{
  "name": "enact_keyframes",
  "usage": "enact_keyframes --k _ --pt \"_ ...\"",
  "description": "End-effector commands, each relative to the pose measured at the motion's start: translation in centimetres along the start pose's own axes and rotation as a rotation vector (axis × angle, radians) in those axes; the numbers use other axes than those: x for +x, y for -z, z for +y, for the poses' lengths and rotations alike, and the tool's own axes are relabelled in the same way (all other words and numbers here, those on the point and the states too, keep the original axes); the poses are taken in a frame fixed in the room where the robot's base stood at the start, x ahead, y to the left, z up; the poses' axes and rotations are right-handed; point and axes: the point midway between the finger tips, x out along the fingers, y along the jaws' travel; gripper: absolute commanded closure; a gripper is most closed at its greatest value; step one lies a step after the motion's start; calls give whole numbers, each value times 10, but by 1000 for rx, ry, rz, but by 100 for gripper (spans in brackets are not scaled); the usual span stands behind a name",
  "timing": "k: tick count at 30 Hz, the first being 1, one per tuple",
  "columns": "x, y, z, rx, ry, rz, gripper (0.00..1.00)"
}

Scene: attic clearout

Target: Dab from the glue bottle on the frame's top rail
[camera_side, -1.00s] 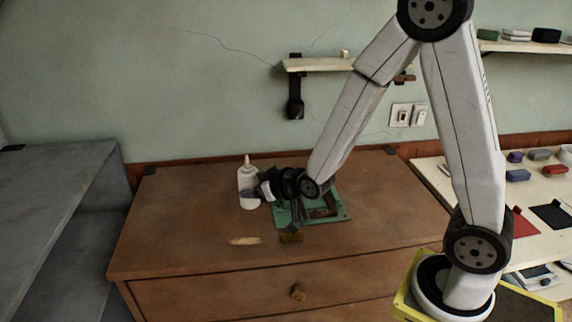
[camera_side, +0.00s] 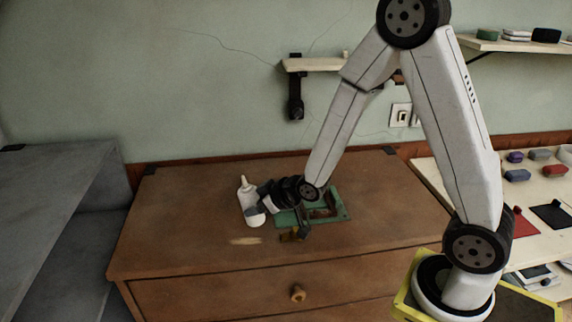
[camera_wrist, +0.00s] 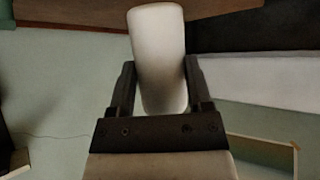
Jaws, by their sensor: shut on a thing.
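A pale patch (camera_side: 245,241) marks the dresser top (camera_side: 180,235). A wall shelf (camera_side: 315,65) is behind, and a table with small coloured items (camera_side: 517,174) stands at right. The dresser's left part is clear.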

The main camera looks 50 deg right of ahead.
Motion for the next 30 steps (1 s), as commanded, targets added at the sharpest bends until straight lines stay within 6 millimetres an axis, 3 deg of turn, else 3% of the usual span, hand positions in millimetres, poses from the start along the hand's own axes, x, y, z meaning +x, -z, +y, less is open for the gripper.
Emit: enact_keyframes --k 12,30 --pt "4 -30 15 -153 16 -320 100" --pt "-3 -48 34 -320 -39 -758 100"
